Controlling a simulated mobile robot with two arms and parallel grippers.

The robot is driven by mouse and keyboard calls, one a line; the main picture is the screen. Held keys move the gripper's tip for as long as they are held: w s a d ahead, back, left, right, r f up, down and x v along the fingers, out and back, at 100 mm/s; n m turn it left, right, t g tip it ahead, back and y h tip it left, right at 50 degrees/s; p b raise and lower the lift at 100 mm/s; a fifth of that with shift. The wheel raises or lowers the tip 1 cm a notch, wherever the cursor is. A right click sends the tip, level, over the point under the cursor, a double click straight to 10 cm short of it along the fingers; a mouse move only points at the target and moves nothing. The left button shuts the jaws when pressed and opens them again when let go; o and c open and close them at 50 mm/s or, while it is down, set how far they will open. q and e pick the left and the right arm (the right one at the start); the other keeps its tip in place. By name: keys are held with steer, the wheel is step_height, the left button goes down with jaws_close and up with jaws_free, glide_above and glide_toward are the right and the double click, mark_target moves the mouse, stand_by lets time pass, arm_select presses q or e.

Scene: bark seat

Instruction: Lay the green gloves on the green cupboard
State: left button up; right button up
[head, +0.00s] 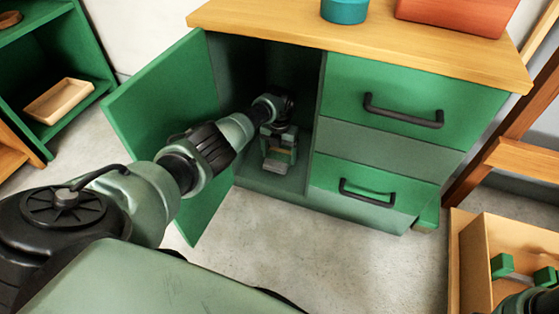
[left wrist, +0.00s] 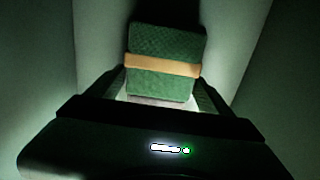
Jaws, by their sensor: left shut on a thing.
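The green gloves are a textured green bundle with a tan band, seen in the left wrist view (left wrist: 165,42) and small in the head view (head: 281,151). My left gripper (head: 279,156) is inside the open left compartment of the green cupboard (head: 375,144) and is shut on the gloves, its fingers at their two sides. A pale surface shows just below the bundle; I cannot tell what it is. The cupboard has a wooden top (head: 290,27). My right gripper (head: 525,270) is at the lower right, its green fingers apart and nothing visible between them.
The cupboard door (head: 165,110) stands open to the left of my arm. A teal round container (head: 345,11) and a red-orange box (head: 455,14) stand on the top; its left part is clear. A wooden crate (head: 480,232) is at lower right, a green shelf with a tray (head: 60,101) at left.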

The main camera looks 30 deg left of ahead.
arm_select(q)
steer(key=shift+f, duration=0.5)
steer(key=shift+r, duration=0.2)
